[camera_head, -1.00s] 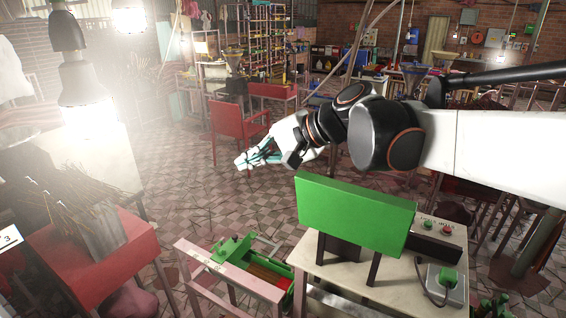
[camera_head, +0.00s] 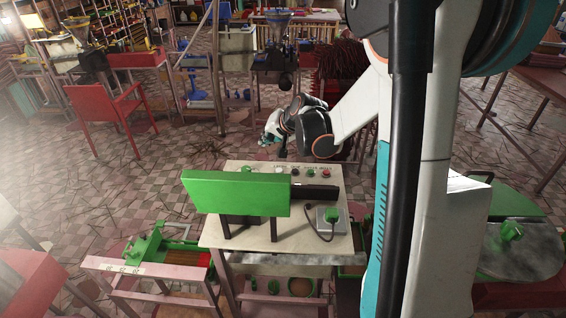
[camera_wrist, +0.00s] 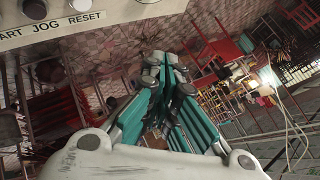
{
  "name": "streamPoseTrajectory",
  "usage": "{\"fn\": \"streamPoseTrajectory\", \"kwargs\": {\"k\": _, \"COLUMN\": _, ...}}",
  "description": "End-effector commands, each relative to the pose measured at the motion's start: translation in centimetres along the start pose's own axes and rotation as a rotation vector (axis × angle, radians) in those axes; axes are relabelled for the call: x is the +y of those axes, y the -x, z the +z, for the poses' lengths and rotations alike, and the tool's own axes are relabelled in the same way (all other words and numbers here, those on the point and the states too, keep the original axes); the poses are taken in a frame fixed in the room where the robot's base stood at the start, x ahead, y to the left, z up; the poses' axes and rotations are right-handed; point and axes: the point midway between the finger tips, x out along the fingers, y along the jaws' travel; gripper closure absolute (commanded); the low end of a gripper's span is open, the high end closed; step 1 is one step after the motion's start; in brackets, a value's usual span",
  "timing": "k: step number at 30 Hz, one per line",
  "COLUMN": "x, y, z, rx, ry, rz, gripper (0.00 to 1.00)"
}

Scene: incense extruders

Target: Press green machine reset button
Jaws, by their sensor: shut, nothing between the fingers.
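The green machine (camera_head: 235,194) has a broad green panel on a pale bench top (camera_head: 335,248). A row of small buttons lies along the bench's far edge, including a red one (camera_head: 326,174) and a green one (camera_head: 310,172). In the wrist view the beige control plate (camera_wrist: 115,12) reads "ART JOG RESET". A whitish button (camera_wrist: 80,4) sits by RESET, cut by the top edge. A dark button (camera_wrist: 35,8) sits by JOG. My gripper (camera_head: 269,137) is past the bench's far edge, apart from the buttons. Its teal fingers (camera_wrist: 167,68) are closed and empty.
A grey socket box with a green plug (camera_head: 331,215) and dark cable sits on the bench. A green extruder (camera_head: 150,245) stands on a low frame at left. A red chair (camera_head: 110,115) stands at back left. Tiled floor is open between chair and bench.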

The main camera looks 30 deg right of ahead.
Motion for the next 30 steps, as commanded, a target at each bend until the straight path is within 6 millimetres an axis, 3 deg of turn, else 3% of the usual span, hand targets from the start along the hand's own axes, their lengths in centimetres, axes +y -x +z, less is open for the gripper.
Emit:
{"fn": "streamPoseTrajectory", "kwargs": {"k": 3, "x": 2.1, "y": 0.0, "z": -1.3, "rx": 0.034, "ry": 0.02, "rz": 0.035, "gripper": 1.0}}
{"fn": "streamPoseTrajectory", "kwargs": {"k": 7, "x": 3.4, "y": -0.1, "z": -1.9, "rx": 0.054, "ry": 0.034, "rz": 0.055, "gripper": 1.0}}
{"fn": "streamPoseTrajectory", "kwargs": {"k": 22, "x": 3.8, "y": -0.3, "z": -1.9, "rx": 0.058, "ry": 0.038, "rz": 0.06, "gripper": 1.0}}
{"fn": "streamPoseTrajectory", "kwargs": {"k": 30, "x": 4.9, "y": -1.6, "z": -1.1, "rx": 0.058, "ry": 0.038, "rz": 0.06, "gripper": 1.0}}
